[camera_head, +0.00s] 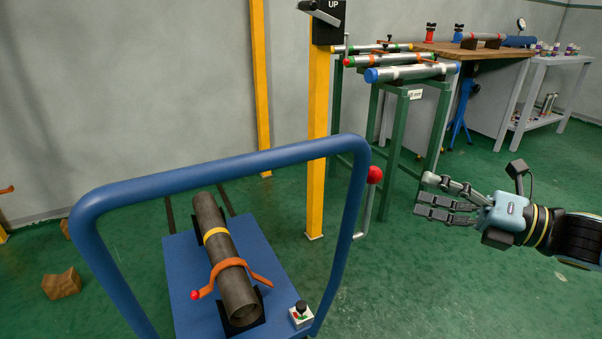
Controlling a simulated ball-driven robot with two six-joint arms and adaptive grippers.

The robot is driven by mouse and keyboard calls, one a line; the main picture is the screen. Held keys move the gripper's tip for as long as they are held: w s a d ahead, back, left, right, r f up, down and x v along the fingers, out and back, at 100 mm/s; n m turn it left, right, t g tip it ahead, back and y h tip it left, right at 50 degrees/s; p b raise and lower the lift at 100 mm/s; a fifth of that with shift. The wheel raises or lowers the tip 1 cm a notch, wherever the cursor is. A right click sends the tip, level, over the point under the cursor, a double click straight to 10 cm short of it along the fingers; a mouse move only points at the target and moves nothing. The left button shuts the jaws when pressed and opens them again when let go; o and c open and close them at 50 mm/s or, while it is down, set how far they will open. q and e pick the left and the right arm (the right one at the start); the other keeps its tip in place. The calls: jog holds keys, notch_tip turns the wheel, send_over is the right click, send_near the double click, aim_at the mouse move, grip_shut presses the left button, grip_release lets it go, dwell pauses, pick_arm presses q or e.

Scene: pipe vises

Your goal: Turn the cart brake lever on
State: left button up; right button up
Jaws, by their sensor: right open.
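The blue cart (262,250) stands in the foreground, with a tall blue push handle (230,166) arching over it. A lever with a red ball knob and a grey rod (367,205) is at the right post of the handle, knob up and rod slightly tilted; it looks like the brake lever. My right gripper (422,196) is open and empty, to the right of the lever and apart from it, fingers pointing left. A small white box with a black knob and red and green marks (301,318) sits on the cart's near right corner. My left gripper is not in view.
A dark pipe (229,262) lies on the cart under an orange strap (263,278). A yellow post (317,140) with an "UP" box (329,22) stands behind the handle. A green rack (392,130) holds several pipes. Floor between lever and gripper is clear.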

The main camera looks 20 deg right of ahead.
aim_at(373, 179)
jog(key=b+x, duration=0.1)
jog(key=x, duration=0.2)
jog(key=b+x, duration=0.4)
jog(key=x, duration=0.1)
jog(key=shift+w+a+f, duration=0.1)
jog(key=shift+w+f, duration=0.15)
jog(key=shift+w, duration=0.05)
jog(key=shift+x, duration=0.75)
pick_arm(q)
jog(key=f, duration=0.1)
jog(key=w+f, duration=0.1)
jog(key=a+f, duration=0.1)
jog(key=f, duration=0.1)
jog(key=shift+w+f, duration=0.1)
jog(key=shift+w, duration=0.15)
pick_arm(e)
jog(key=shift+r, duration=0.1)
grip_shut()
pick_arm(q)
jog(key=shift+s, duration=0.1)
pick_arm(e)
jog(key=shift+g, duration=0.3)
